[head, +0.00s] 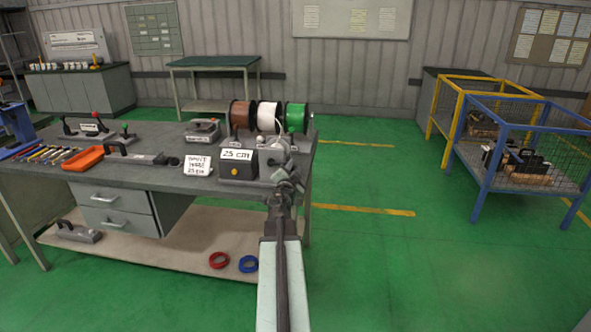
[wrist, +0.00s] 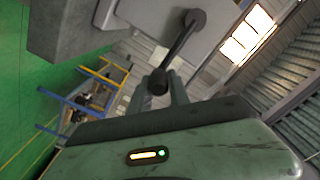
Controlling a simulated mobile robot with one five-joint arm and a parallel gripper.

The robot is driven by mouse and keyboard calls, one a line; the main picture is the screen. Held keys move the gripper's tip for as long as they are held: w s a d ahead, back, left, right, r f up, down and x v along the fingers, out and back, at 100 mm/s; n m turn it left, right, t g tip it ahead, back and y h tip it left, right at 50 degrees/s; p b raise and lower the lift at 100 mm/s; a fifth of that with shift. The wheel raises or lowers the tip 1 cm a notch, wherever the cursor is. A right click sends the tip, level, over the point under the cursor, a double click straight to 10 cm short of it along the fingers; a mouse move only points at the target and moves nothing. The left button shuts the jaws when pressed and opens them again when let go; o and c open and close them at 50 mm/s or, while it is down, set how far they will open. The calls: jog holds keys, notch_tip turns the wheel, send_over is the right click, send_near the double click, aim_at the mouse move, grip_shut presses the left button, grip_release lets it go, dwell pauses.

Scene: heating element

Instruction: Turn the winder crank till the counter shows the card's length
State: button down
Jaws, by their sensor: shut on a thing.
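A dark box (head: 238,170) with a yellow spot on its front stands at the right end of the workbench. A white plate on it (head: 237,155) reads 25 cm. A small white card (head: 198,166) to its left has several lines of print; its last line looks like 25 cm. The winder (head: 271,142) is right of the box, partly hidden by my arm. In the wrist view the crank (wrist: 180,45) runs from a round hub down to a dark knob. My gripper (wrist: 166,87) is shut on this knob; it also shows in the head view (head: 284,165).
Brown, white and green wire spools (head: 268,116) stand behind the winder. An orange tray (head: 84,158) and hand tools lie on the workbench (head: 60,185) to the left. Yellow and blue wire cages (head: 520,150) stand at right. The green floor between is clear.

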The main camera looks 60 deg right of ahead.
jog(key=shift+w+a, duration=0.15)
jog(key=shift+w, duration=0.1)
jog(key=c, duration=1.2)
grip_release()
jog(key=shift+w+a, duration=0.1)
jog(key=shift+c, duration=0.2)
jog(key=shift+s, duration=0.2)
